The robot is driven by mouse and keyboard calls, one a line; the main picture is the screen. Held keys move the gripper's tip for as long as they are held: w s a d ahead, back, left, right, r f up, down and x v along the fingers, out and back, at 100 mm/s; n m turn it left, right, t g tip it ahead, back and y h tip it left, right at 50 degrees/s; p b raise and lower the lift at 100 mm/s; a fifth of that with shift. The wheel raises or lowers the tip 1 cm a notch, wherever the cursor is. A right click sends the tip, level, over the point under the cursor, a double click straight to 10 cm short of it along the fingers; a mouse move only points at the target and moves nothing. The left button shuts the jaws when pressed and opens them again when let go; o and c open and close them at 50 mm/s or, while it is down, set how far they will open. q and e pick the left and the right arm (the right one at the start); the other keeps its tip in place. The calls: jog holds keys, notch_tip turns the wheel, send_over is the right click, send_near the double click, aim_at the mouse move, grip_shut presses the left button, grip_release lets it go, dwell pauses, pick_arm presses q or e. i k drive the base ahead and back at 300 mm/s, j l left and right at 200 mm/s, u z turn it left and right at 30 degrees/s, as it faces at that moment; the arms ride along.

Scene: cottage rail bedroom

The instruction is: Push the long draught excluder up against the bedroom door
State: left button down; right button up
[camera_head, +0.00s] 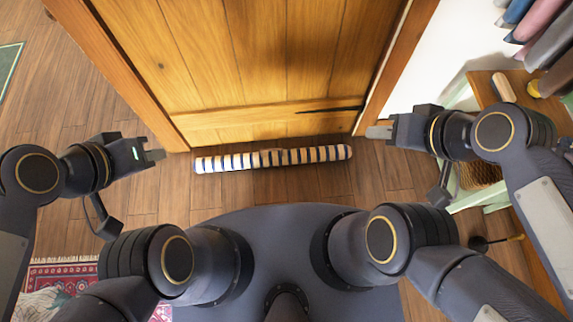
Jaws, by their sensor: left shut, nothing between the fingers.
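A wooden-topped stand (483,92) with a basket (480,174) below is at the right, close to my right arm. Clothes (545,25) hang above it. A red patterned rug (62,277) lies at lower left. Bare floor (300,185) lies between the excluder and my base.

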aim_at(277, 156)
jog(key=i+j, duration=0.15)
jog(key=j, duration=0.2)
jog(key=i+j, duration=0.15)
jog(key=j, duration=0.2)
jog(key=j+z, duration=0.1)
jog(key=z, duration=1.55)
jog(key=i+j, duration=0.05)
jog(key=j, duration=0.05)
